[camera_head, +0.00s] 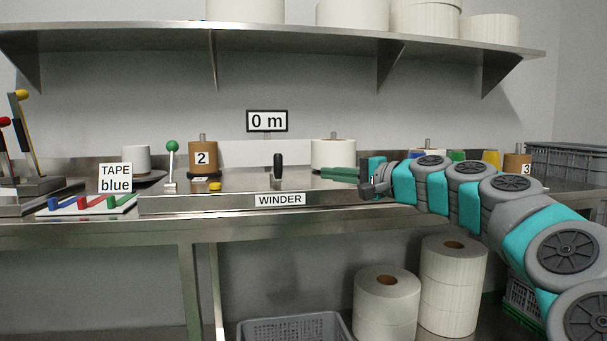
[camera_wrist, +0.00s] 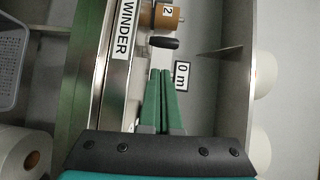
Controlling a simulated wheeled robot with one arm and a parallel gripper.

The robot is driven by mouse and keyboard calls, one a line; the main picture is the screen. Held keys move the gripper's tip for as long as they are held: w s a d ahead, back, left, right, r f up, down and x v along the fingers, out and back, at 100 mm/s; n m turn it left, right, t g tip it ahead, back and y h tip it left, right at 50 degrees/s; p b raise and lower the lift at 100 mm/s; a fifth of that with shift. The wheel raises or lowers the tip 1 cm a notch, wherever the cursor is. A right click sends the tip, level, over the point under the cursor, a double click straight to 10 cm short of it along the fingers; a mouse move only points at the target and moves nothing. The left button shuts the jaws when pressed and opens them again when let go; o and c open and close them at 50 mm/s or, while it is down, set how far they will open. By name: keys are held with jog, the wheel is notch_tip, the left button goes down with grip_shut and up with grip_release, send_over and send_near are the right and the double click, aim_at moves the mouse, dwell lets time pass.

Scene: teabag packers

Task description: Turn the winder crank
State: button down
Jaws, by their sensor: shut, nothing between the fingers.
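The winder (camera_head: 200,202) is a long metal unit on the bench with a white WINDER label (camera_head: 280,199). Its crank has a black upright handle (camera_head: 278,166) near the middle of the unit; the same black handle (camera_wrist: 164,42) shows ahead of the fingertips in the wrist view. The rest of the crank is hard to make out. My gripper (camera_head: 323,173) has green fingers, closed together and empty, pointing left toward the handle with a gap between. In the wrist view my gripper (camera_wrist: 161,73) also shows its fingers side by side. A sign (camera_head: 267,121) above reads "0 m".
A brown roll marked 2 (camera_head: 203,160) and a green-knobbed lever (camera_head: 172,148) stand left of the handle. A white roll (camera_head: 333,153) stands behind my fingers. A "TAPE blue" card (camera_head: 115,178) is at left. A shelf (camera_head: 300,42) hangs above.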

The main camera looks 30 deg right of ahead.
jog(key=d+m, duration=0.1)
jog(key=d, duration=0.2)
send_near(277, 166)
jog(key=shift+t, duration=0.3)
jog(key=w+d, duration=0.2)
jog(key=w, duration=0.1)
jog(key=w+d+p, duration=0.1)
jog(key=w, duration=0.1)
jog(key=shift+w+d+f, duration=0.1)
jog(key=shift+d+f, duration=0.1)
jog(key=shift+d, duration=0.05)
jog(key=shift+w+a, duration=0.2)
jog(key=shift+a, duration=0.3)
jog(key=shift+w+a, duration=0.2)
jog(key=shift+a, duration=0.35)
jog(key=shift+w+a, duration=0.35)
jog(key=shift+a, duration=0.3)
jog(key=shift+a, duration=0.1)
